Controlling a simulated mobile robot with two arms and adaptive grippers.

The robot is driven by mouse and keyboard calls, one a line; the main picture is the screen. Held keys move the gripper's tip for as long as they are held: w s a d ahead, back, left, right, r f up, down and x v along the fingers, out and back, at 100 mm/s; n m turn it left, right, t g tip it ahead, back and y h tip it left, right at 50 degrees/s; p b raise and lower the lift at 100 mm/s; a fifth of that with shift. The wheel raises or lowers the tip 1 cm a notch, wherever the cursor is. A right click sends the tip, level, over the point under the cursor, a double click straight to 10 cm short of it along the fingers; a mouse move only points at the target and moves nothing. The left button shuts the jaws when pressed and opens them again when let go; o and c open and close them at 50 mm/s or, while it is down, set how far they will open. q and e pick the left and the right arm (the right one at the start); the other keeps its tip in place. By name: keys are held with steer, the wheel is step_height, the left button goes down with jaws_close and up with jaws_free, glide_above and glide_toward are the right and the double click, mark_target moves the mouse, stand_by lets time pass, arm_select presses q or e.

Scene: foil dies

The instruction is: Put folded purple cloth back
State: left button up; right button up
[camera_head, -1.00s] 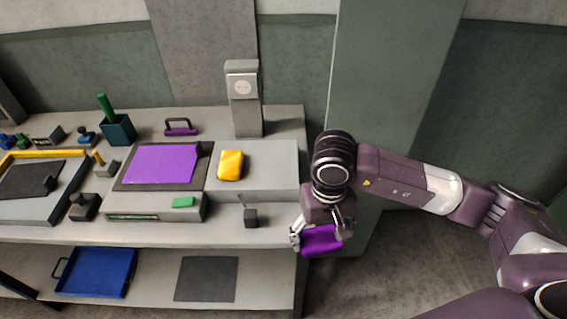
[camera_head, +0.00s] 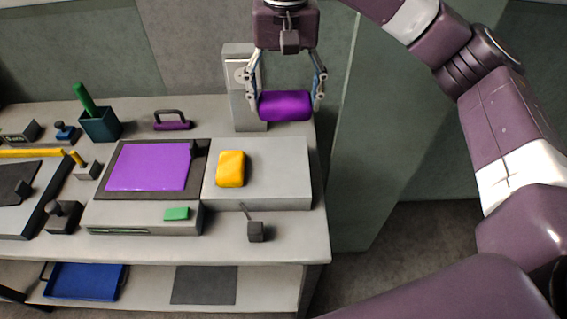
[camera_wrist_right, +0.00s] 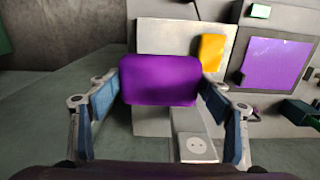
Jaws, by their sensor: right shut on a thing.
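The folded purple cloth (camera_head: 285,106) is a small rounded bundle. In the right wrist view the cloth (camera_wrist_right: 160,80) sits between the two blue-padded fingers (camera_wrist_right: 160,92). A folded yellow cloth (camera_head: 231,168) lies on the light grey raised block (camera_head: 280,180), which has bare room to the right of it. My left gripper is out of view.
A flat purple sheet (camera_head: 150,167) lies on a dark plate to the left. A blue tray (camera_head: 85,281) is on the lower shelf.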

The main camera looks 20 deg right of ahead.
steer(key=p, duration=0.2)
glide_above(285, 172)
step_height(285, 172, down, 14)
steer(key=shift+r, duration=0.1)
step_height(285, 172, down, 5)
steer(key=shift+r+p, duration=0.1)
steer(key=shift+p, duration=0.5)
steer(key=shift+f, duration=0.2)
steer(key=o, duration=1)
